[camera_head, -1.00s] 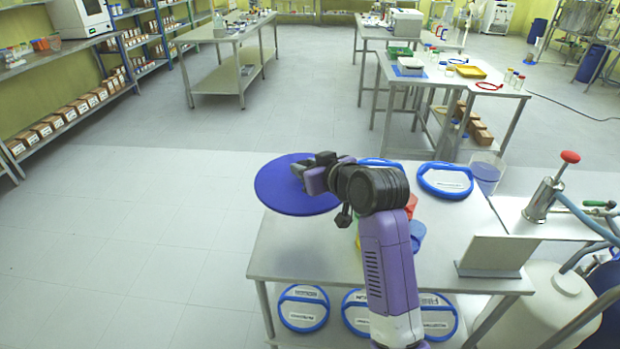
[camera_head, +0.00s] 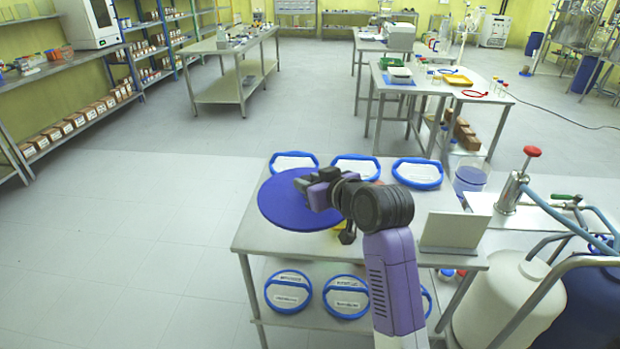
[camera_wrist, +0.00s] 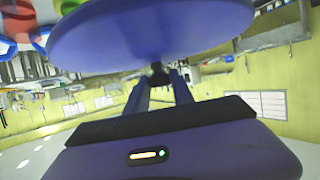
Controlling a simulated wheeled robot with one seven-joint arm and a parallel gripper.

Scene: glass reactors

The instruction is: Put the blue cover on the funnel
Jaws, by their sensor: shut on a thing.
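The blue cover (camera_head: 288,206) is a flat round disc. My gripper (camera_head: 304,184) is shut on it and holds it level above the near table's left part. In the wrist view the cover (camera_wrist: 150,30) fills the upper middle, with the gripper fingers (camera_wrist: 160,78) meeting at a dark part on it. I cannot make out a funnel in any view.
The near metal table (camera_head: 250,236) carries several blue-rimmed round items, one at its back right (camera_head: 417,173), and more on its lower shelf. A grey upright plate (camera_head: 453,231) stands at the right. A red-topped metal device (camera_head: 513,190) is further right. Open floor lies left.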

